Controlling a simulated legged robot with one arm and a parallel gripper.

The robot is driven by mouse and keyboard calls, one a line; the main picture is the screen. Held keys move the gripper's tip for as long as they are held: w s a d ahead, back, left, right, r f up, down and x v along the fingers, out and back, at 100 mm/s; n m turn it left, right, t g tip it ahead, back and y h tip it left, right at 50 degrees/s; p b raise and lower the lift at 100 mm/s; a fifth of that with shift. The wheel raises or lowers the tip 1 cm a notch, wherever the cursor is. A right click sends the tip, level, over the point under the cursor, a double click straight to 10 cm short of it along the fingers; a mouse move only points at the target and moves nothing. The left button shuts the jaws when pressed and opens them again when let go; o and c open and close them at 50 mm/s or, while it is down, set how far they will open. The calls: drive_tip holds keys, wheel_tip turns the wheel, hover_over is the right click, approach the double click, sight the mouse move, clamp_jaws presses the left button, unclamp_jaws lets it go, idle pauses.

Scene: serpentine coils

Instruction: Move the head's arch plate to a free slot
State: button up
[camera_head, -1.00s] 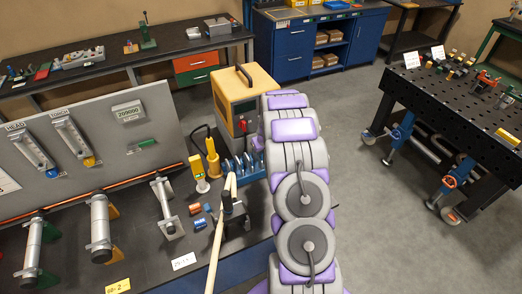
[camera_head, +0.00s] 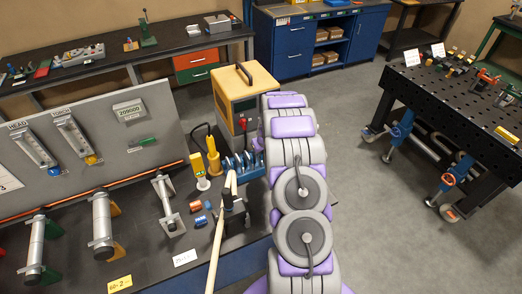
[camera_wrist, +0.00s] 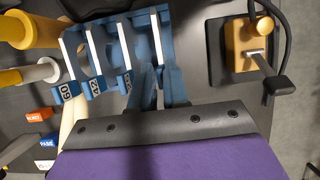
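A blue slotted rack (camera_wrist: 100,55) stands at the bench's right end, and it also shows in the head view (camera_head: 236,166). Several upright plates with white edges (camera_wrist: 92,48) stand in it, with number tags at their near ends. My gripper (camera_wrist: 160,72) shows in the wrist view as two blue fingers, slightly apart, at the rack's right end. The rightmost white-edged plate (camera_wrist: 156,36) ends between or just beyond the fingertips; contact cannot be told. In the head view my arm hides the gripper. Which plate is the head's one is not clear.
A yellow-topped machine (camera_head: 245,90) stands behind the rack. Yellow cylinders (camera_wrist: 35,30) and a yellow block with a black lever (camera_wrist: 248,45) flank the rack. A pale rod (camera_head: 218,245), small orange and blue blocks (camera_head: 197,206) and tube fixtures (camera_head: 102,225) are to the left.

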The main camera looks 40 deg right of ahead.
drive_tip(key=o, duration=0.4)
drive_tip(key=shift+r, duration=0.1)
drive_tip(key=v, duration=1.7)
drive_tip(key=shift+d, duration=0.15)
